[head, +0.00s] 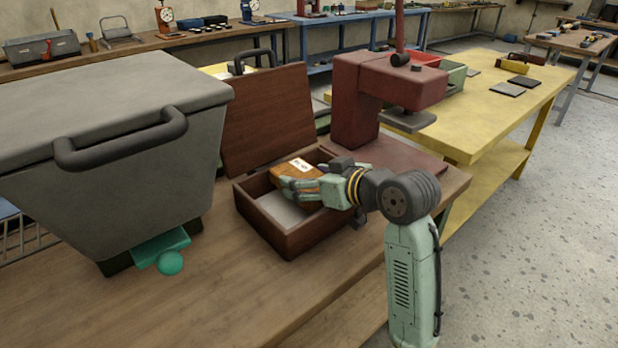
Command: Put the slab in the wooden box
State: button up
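The wooden box (290,243) is dark brown and stands on the workbench with its lid (266,120) raised at the back. A pale grey surface shows inside it. The slab, an orange-brown block with a white label (302,165), is over the box opening and overlaps the back part of the box in the view. My gripper (298,186) reaches in from the right, its pale green fingers pointing left across the slab. The fingers look closed on the slab, hiding part of its near side. How high the slab is above the box floor is hard to tell.
A large grey bin (110,150) with a dark handle stands left of the box. A teal piece (160,250) and a teal ball (170,263) are by its base. A dark red press (385,95) stands behind my gripper. The bench front (220,300) is clear.

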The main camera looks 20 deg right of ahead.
jog(key=shift+f, duration=0.25)
jog(key=shift+f+b, duration=0.5)
jog(key=shift+f, duration=0.05)
jog(key=o, duration=1.5)
